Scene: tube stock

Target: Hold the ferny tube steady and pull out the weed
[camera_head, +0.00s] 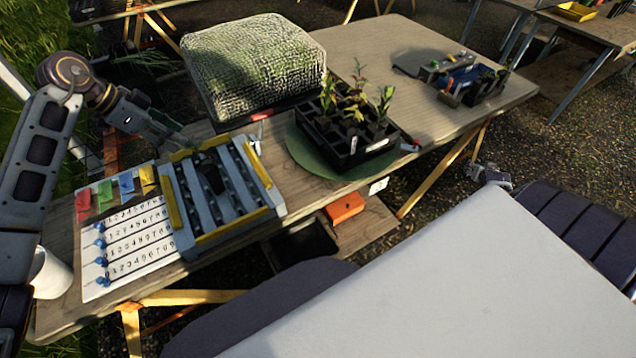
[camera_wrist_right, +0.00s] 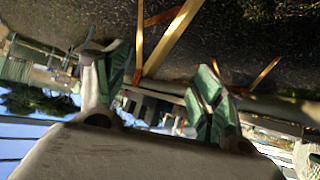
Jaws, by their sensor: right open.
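My left gripper (camera_head: 190,146) reaches in from the left over the grey rack (camera_head: 222,228) with yellow ends. A dark tube with a little green on it (camera_head: 212,168) is right at its fingertips, in the rack's upper part. I cannot tell whether the fingers grip it, or whether it is the ferny tube; any weed in it is too small to make out. Several leafy seedlings (camera_head: 384,102) stand in a black cell tray (camera_head: 340,158). My right gripper (camera_head: 492,176) is off the table's right side, away from the plants. Its fingers (camera_wrist_right: 160,95) are apart and empty in the wrist view.
The black tray sits on a round green mat (camera_head: 303,155). A numbered white board (camera_head: 133,245) with coloured tags lies left of the rack.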

